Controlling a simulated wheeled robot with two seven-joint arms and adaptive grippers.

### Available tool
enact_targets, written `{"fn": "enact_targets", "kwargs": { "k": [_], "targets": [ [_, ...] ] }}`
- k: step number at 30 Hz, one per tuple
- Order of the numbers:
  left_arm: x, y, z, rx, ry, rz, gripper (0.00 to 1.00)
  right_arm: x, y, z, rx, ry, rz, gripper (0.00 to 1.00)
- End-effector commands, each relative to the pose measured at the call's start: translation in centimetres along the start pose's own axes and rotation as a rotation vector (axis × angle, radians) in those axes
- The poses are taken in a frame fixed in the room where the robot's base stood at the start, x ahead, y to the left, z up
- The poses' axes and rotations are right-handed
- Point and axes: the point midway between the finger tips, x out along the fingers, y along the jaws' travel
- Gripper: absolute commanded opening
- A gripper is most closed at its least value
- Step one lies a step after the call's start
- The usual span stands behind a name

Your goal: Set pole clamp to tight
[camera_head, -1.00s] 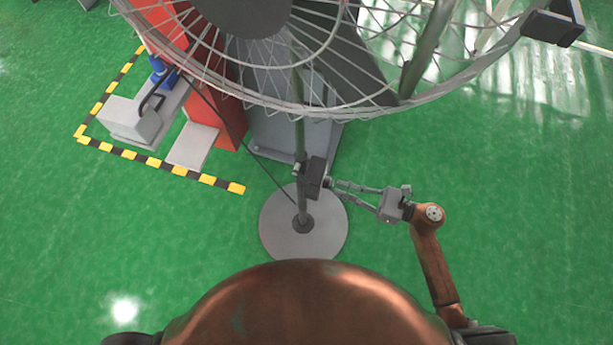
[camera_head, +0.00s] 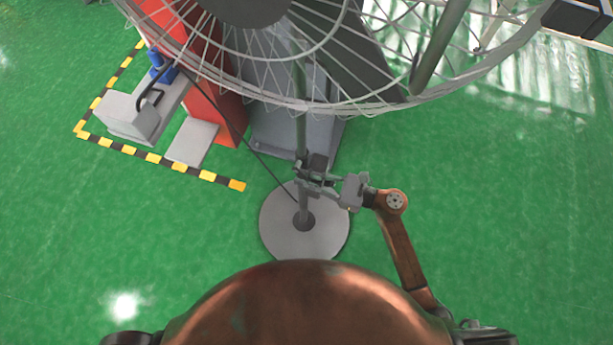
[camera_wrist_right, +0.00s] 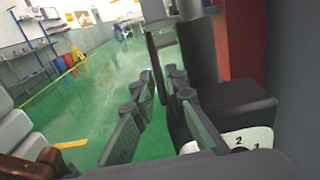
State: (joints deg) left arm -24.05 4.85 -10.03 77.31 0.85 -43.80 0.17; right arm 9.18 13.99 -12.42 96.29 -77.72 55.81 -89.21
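The pole clamp (camera_head: 317,162) is a dark block on the fan's upright pole (camera_head: 300,130), above the round grey base (camera_head: 275,230). My right gripper (camera_head: 312,182) is at the clamp's near, lower side and overlaps it in the head view, so contact there cannot be told. In the right wrist view, the gripper (camera_wrist_right: 160,78) has its two fingers apart, with green floor showing between them. A dark block (camera_wrist_right: 235,103), apparently the clamp, is close on the right, with a pale numbered dial (camera_wrist_right: 245,140) below it, partly hidden. My left gripper is not in view.
The large wire fan cage (camera_head: 330,107) hangs over the pole. A red machine (camera_head: 212,100) and a grey block (camera_head: 290,135) stand behind. A cable (camera_head: 240,137) slants to the pole. Yellow-black tape (camera_head: 180,168) marks the left. Green floor is clear to the right.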

Motion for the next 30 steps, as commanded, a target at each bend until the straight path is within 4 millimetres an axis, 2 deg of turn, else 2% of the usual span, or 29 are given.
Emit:
{"fn": "enact_targets", "kwargs": {
  "k": [6, 12, 29, 30],
  "targets": [
    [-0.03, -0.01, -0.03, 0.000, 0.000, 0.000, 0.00, 0.03, 0.00, 0.00, 0.001, 0.000, 0.000, 0.13],
    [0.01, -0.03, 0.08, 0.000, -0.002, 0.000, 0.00, 0.00, 0.01, -0.01, 0.001, 0.000, 0.000, 0.00],
    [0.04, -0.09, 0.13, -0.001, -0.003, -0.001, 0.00, -0.02, 0.13, -0.07, 0.001, 0.001, 0.003, 0.00],
    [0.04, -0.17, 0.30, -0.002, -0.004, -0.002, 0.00, -0.51, -0.02, -0.11, 0.001, 0.002, 0.003, 0.00]
  ]
}}
